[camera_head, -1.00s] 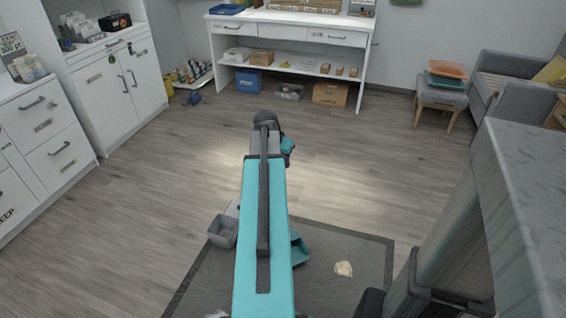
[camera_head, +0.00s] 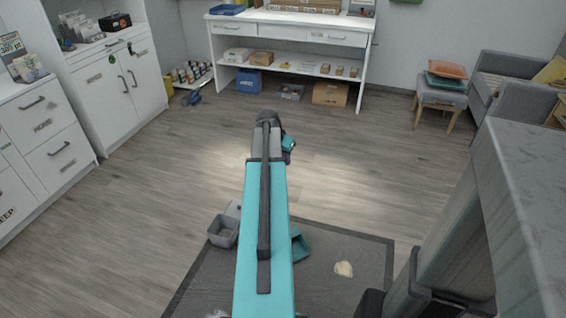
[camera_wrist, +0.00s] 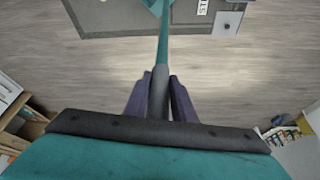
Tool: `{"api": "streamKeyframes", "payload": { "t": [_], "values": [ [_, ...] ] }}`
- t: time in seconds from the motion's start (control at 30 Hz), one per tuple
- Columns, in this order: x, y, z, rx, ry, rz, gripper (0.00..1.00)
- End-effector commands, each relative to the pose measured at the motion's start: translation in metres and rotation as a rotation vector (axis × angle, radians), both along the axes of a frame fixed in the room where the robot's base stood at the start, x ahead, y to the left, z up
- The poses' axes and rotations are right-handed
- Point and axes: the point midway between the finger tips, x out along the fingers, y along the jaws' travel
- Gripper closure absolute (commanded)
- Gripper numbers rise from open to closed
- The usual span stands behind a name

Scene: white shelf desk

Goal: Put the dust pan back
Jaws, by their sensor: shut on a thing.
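My gripper (camera_wrist: 160,100) is shut on the grey grip of the dust pan's long teal handle (camera_wrist: 163,45). The handle runs away from the fingers to the teal pan (camera_wrist: 153,4), cut off at the top of the wrist view. In the head view, the dust pan (camera_head: 300,246) shows just right of my arm, over the dark mat (camera_head: 375,250). My arm hides part of it, and I cannot tell whether it touches the mat. My gripper is mostly hidden behind the arm in the head view.
A grey bin (camera_head: 223,231) stands left of my arm at the mat's edge. A pale crumpled thing (camera_head: 343,269) lies on the mat. White cabinets (camera_head: 110,85) line the left. A white shelf desk (camera_head: 290,40) and a stool (camera_head: 441,97) stand beyond clear wooden floor.

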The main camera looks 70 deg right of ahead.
Motion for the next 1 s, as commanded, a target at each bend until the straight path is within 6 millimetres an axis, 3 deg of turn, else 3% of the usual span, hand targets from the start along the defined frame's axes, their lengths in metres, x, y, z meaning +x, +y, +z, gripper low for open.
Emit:
{"api": "streamKeyframes", "payload": {
  "t": [0.2, 0.67, 0.7, 0.77, 1.0],
  "values": [
    [0.0, 0.0, -0.019, -0.001, 0.0, 0.0, 1.0],
    [0.0, 0.0, -0.023, -0.002, -0.001, 0.0, 1.0],
    [0.0, 0.0, -0.023, 0.0, 0.0, 0.0, 0.7],
    [0.0, 0.0, -0.023, 0.0, 0.0, 0.0, 0.6],
    [0.0, 0.0, -0.023, 0.0, 0.0, 0.0, 0.58]
  ]
}}
